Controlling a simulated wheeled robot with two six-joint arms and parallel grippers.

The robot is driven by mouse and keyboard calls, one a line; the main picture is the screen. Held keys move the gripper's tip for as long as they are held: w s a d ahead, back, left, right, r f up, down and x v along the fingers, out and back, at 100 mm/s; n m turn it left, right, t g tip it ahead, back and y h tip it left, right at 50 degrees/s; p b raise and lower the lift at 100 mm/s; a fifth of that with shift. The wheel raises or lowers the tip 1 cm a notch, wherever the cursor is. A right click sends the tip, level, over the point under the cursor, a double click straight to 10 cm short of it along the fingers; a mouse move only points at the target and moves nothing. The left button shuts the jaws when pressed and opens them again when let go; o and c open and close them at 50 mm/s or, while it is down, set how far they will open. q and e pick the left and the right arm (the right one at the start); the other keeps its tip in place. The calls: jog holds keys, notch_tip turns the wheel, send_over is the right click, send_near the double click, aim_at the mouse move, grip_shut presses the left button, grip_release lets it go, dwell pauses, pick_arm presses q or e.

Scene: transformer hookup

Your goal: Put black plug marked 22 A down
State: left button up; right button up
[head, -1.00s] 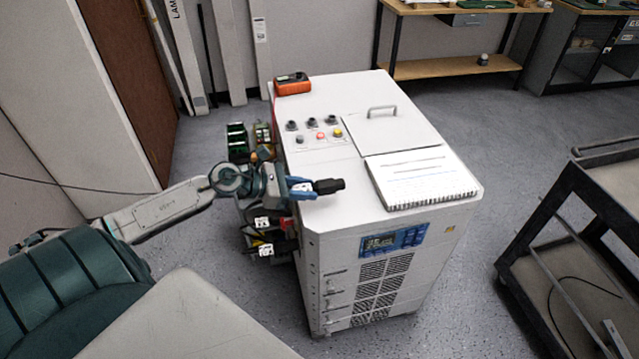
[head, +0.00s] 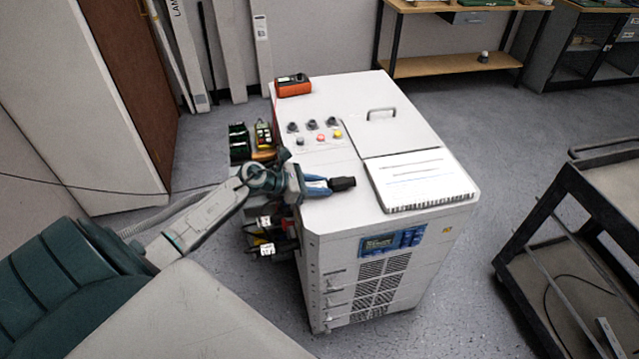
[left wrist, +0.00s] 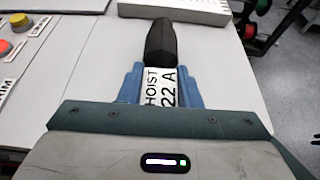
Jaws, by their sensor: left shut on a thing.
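The black plug marked 22 A (head: 343,184) is held in my left gripper (head: 325,185), over the white top of the cabinet (head: 335,220) near its front left part. In the left wrist view the plug (left wrist: 160,42) points away from me, and its white label reads HOIST 22 A. The blue fingers of my left gripper (left wrist: 160,85) are shut on both sides of the labelled part. I cannot tell whether the plug touches the cabinet top. My right gripper is in neither view.
A spiral notebook (head: 420,180) lies right of the plug. Knobs and buttons (head: 315,132) and an orange meter (head: 292,86) are farther back on the cabinet. Other plugs (head: 265,248) hang at its left side. A dark cart (head: 570,235) stands at the right.

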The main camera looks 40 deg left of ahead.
pick_arm(q)
jog(key=shift+f+b, duration=0.2)
jog(key=shift+b, duration=0.1)
jog(key=o, duration=1.1)
jog(key=shift+r, duration=0.1)
jog(key=shift+r+p, duration=0.2)
jog(key=shift+p, duration=0.15)
jog(key=shift+s+a+f, duration=0.1)
jog(key=shift+s+a, duration=0.1)
jog(key=b+v, duration=0.3)
jog(key=v, duration=0.3)
jog(key=shift+s+a, duration=0.2)
jog(key=shift+r+p+v, duration=0.15)
jog(key=shift+v, duration=1.1)
jog(key=shift+r+p+v, duration=0.15)
jog(key=shift+v, duration=1.1)
